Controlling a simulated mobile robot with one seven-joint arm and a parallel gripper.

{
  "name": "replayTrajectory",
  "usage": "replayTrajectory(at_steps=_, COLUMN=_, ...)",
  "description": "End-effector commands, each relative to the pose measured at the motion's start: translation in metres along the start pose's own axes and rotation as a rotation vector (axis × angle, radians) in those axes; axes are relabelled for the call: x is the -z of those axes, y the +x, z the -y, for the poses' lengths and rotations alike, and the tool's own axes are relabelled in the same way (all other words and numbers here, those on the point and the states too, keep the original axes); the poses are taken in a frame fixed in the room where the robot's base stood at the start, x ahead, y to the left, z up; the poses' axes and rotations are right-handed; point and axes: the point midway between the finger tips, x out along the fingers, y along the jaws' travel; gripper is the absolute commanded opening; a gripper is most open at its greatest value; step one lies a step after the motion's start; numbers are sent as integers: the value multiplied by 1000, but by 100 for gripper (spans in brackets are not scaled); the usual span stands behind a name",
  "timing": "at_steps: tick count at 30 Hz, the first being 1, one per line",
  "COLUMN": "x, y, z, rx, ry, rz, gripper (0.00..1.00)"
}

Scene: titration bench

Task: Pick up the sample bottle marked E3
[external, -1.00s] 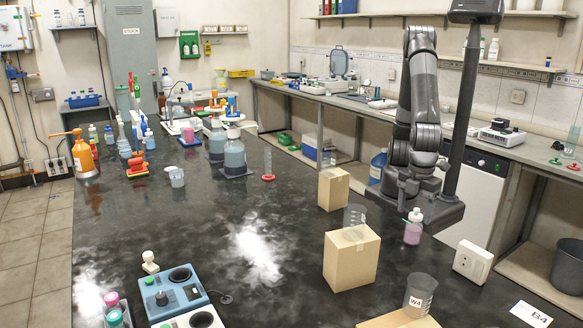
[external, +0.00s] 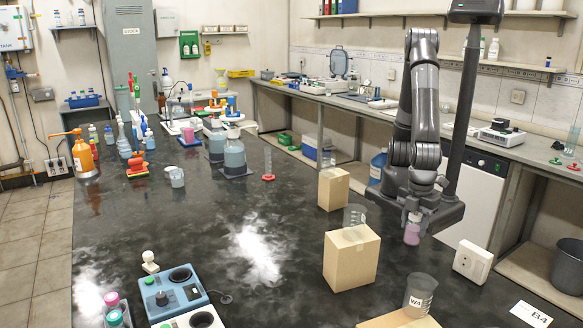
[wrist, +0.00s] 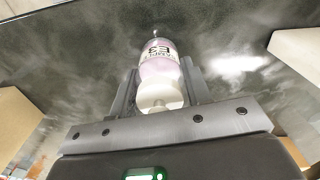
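The sample bottle marked E3 (external: 412,233) holds a pink liquid and has a white cap. It stands upright near the right edge of the dark bench. My gripper (external: 413,211) points down over it, with its fingers around the bottle's upper part. In the wrist view the bottle (wrist: 158,68) sits between the two fingers of my gripper (wrist: 160,85), its label "SAMPLE E3" upside down. The fingers are close to its sides. I cannot tell whether they press on it.
The bench's middle is clear.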

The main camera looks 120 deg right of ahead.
Motion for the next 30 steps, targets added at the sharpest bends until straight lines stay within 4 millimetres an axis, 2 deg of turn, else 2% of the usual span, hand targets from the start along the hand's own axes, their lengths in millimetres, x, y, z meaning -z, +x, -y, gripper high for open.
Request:
replayTrajectory(at_steps=1, x=0, y=0, z=0, rx=0, ry=0, rz=0, gripper=39)
replayTrajectory(at_steps=9, x=0, y=0, z=0, rx=0, ry=0, rz=0, gripper=17)
replayTrajectory(at_steps=20, x=0, y=-6, z=0, rx=1, ry=0, rz=-1, gripper=16)
replayTrajectory(at_steps=23, x=1, y=-15, z=1, rx=3, ry=0, rz=-3, gripper=16)
replayTrajectory(at_steps=27, x=1, y=-40, z=0, rx=4, ry=1, rz=-5, gripper=16)
replayTrajectory(at_steps=28, x=1, y=-46, z=-2, rx=4, ry=2, rz=-5, gripper=16)
replayTrajectory(at_steps=30, x=2, y=-54, z=-20, rx=3, ry=6, rz=-4, gripper=16)
